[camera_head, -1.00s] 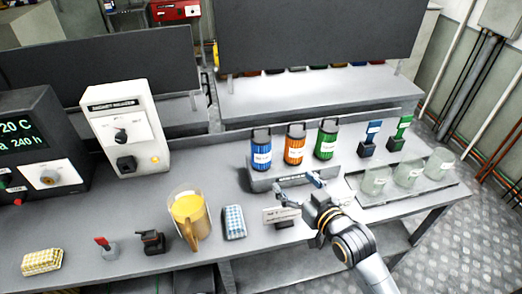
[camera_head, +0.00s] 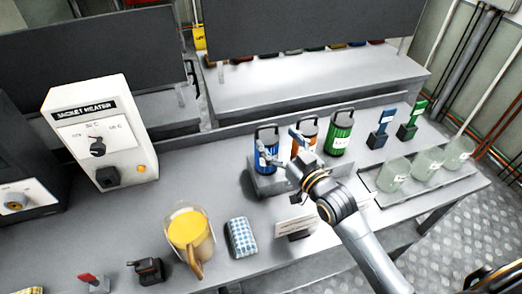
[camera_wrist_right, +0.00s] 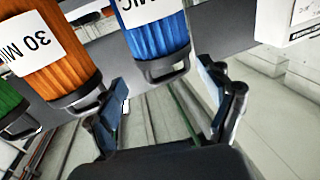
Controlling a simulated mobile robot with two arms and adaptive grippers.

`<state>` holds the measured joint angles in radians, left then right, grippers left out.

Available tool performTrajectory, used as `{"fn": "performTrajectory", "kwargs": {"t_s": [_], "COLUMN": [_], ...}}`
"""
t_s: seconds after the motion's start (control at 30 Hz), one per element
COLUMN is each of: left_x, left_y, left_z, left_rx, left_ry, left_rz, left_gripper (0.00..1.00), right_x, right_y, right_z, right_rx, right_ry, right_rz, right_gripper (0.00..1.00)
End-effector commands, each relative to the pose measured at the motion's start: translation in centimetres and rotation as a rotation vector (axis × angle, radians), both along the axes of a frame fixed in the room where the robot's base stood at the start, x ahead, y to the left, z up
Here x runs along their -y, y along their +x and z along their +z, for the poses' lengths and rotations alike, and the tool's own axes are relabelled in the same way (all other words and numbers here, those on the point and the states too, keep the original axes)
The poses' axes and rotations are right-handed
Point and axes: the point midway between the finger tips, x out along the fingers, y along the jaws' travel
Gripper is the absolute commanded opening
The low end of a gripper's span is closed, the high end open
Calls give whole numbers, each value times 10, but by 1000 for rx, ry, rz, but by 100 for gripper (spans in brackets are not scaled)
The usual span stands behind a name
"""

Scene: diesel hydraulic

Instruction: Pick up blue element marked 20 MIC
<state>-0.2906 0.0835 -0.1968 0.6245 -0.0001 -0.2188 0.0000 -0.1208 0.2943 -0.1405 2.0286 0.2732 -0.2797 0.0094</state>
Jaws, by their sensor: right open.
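The blue element (camera_head: 265,158) stands upright in the low grey holder on the bench, with a dark handle on top. It also shows in the right wrist view (camera_wrist_right: 158,32), where its white label is cut off and reads only "MIC". The orange element (camera_head: 304,138), labelled "30 MI..." in the wrist view, and the green element (camera_head: 339,134) stand to its right. My right gripper (camera_head: 281,146) is open and empty in front of the blue and orange elements. In the wrist view the blue element's handle lies between the open fingers (camera_wrist_right: 165,92), apart from both. My left gripper is not in view.
A pitcher of yellow liquid (camera_head: 188,232) and a checked cloth (camera_head: 241,238) lie to the left. Glass beakers (camera_head: 427,166) stand on a tray at the right. A white heater box (camera_head: 97,135) is at the back left. A small sign (camera_head: 295,228) stands in front.

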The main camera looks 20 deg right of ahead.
Motion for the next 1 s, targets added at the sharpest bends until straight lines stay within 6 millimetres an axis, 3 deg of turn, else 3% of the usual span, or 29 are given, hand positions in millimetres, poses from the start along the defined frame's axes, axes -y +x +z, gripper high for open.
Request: {"fn": "performTrajectory", "kwargs": {"t_s": [0.03,0.23,0.53,0.67,1.0], "left_x": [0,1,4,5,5], "left_y": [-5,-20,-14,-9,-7], "left_z": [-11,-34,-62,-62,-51], "left_rx": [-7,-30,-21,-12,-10], "left_ry": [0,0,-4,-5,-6], "left_rz": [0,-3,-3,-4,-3], "left_gripper": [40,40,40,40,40], "right_x": [0,0,0,-1,-17], "right_y": [0,0,0,4,41], "right_z": [-11,-32,-61,-62,-59], "right_rx": [-1,-1,0,0,0], "right_ry": [0,0,0,0,2], "right_rz": [0,0,0,0,0], "right_gripper": [81,81,81,81,81]}}
